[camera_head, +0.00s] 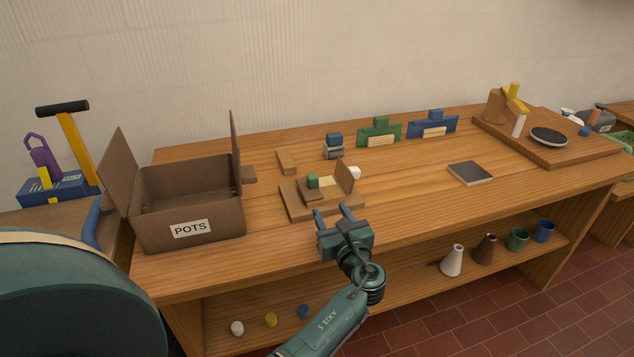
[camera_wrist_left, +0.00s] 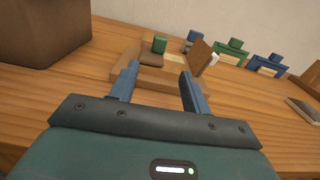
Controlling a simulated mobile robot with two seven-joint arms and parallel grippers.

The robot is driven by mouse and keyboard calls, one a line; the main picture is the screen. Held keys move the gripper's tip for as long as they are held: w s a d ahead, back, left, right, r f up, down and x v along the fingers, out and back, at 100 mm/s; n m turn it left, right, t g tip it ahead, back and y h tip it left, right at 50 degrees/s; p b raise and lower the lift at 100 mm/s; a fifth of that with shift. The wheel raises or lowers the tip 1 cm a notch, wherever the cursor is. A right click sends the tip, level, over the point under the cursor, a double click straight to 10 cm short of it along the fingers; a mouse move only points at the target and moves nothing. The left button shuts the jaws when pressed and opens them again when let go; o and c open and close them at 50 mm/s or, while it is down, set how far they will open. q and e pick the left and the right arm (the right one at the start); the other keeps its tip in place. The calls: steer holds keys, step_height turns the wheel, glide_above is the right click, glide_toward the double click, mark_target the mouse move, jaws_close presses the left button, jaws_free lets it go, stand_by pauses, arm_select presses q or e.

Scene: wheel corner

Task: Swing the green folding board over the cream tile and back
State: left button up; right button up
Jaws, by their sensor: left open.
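The green folding board (camera_head: 366,132) stands upright at the back of the workbench, with a small knob on its upper edge. A cream tile (camera_head: 380,141) lies low in front of it. The green board also shows in the left wrist view (camera_wrist_left: 232,54), beyond the right finger, with its cream tile (camera_wrist_left: 229,60) in front. My left gripper (camera_head: 334,212) is open and empty, its blue fingers pointing at a low wooden tray, well in front of and left of the green board. My right gripper is not in view.
The wooden tray (camera_head: 296,205) holds a green block, a pale piece and an upright brown flap. A blue board (camera_head: 447,123) with its own cream tile stands right of the green one. A POTS box (camera_head: 157,241) is at left. Bench between tray and dark square (camera_head: 470,173) is clear.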

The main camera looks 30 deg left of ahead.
mark_target(314, 182)
arm_select(q)
steer(key=b+x, duration=0.5)
steer(key=x, duration=0.5)
steer(key=shift+w+a+f, duration=0.15)
steer(key=shift+w+a, duration=0.05)
steer(key=shift+w, duration=0.05)
steer(key=shift+w+a+b, duration=0.25)
steer(key=shift+a+b, duration=0.05)
steer(key=shift+b, duration=0.1)
steer(key=shift+w+a, duration=0.2)
steer(key=shift+a, duration=0.1)
arm_select(e)
steer(key=f, duration=0.1)
steer(key=f+m, duration=0.1)
steer(key=shift+s+d+f+t, duration=0.2)
steer(key=shift+d+f+t, duration=0.1)
steer(key=shift+f+t, duration=0.1)
arm_select(q)
steer(key=c, duration=1)
arm_select(e)
steer(key=shift+w, duration=0.1)
